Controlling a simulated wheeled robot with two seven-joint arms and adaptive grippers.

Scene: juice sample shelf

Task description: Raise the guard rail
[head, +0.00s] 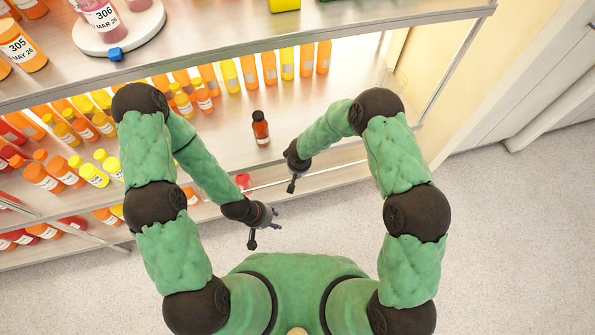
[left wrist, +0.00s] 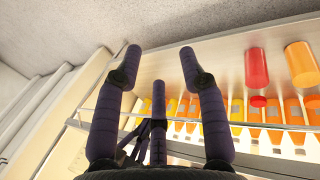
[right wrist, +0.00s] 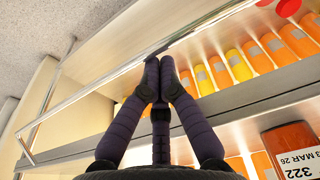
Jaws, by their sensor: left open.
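The guard rail (head: 335,170) is a thin metal bar along the front of the shelf below the top one. It also crosses the right wrist view (right wrist: 95,88) and the left wrist view (left wrist: 270,127). My right gripper (head: 291,186) is at the rail; in the right wrist view its fingertips (right wrist: 160,62) are together where the rail crosses. I cannot tell whether the rail lies between them. My left gripper (head: 262,230) is open and empty, in front of the shelf and apart from the rail. The rail's left part is hidden by my left arm.
A small dark-capped red bottle (head: 261,129) stands alone behind the rail. Rows of orange, yellow and red bottles fill the shelves at left and back. The top shelf (head: 340,27) overhangs and holds a round white stand (head: 122,42). Floor is clear at right.

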